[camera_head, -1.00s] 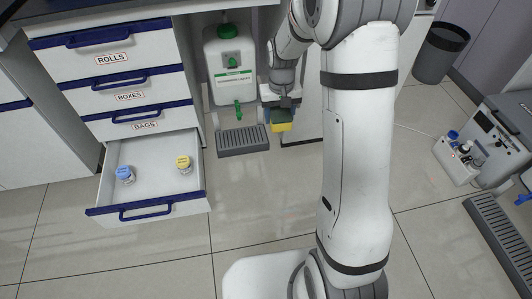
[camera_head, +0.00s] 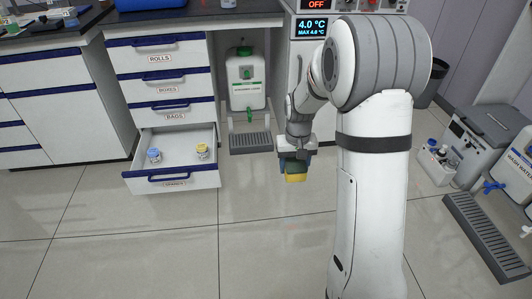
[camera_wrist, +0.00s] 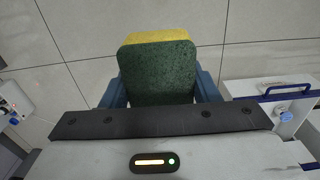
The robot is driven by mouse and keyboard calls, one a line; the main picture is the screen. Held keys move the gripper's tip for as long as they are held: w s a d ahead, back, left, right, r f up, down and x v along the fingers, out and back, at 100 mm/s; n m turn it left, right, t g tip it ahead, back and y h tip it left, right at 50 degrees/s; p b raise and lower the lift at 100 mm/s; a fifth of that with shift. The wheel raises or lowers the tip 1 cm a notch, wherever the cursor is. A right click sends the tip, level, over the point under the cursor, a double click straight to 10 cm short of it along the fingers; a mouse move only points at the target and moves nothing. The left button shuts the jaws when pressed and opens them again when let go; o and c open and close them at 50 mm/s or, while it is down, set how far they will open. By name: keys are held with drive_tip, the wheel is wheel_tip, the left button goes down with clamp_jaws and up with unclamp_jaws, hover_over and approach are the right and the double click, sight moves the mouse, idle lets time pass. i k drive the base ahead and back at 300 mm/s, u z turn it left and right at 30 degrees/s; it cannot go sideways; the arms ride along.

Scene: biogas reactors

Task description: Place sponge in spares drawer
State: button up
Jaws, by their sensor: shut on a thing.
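The sponge (camera_head: 295,176) is yellow with a dark green scouring side. My gripper (camera_head: 294,163) is shut on it and holds it above the floor, to the right of the open drawer. In the wrist view the sponge (camera_wrist: 158,70) sits between the two blue fingers of my gripper (camera_wrist: 159,88), green side toward the camera. The open bottom drawer (camera_head: 173,180) is white with a blue handle; its front label is too oblique to read. Inside stand a blue-capped jar (camera_head: 154,156) and a yellow-capped jar (camera_head: 202,151). The drawer's corner (camera_wrist: 265,92) shows at the right in the wrist view.
Closed drawers marked ROLLS, BOXES and BAGS (camera_head: 174,116) stand above the open one. A white canister (camera_head: 246,82) hangs over a grey floor grate (camera_head: 250,143). A cabinet with a 4.0 °C display (camera_head: 312,27) stands behind my arm. The floor in front is clear.

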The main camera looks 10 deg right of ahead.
sight(180, 163)
drive_tip(key=z, duration=0.55)
drive_tip(key=i, duration=0.9)
drive_tip(key=u, duration=0.05)
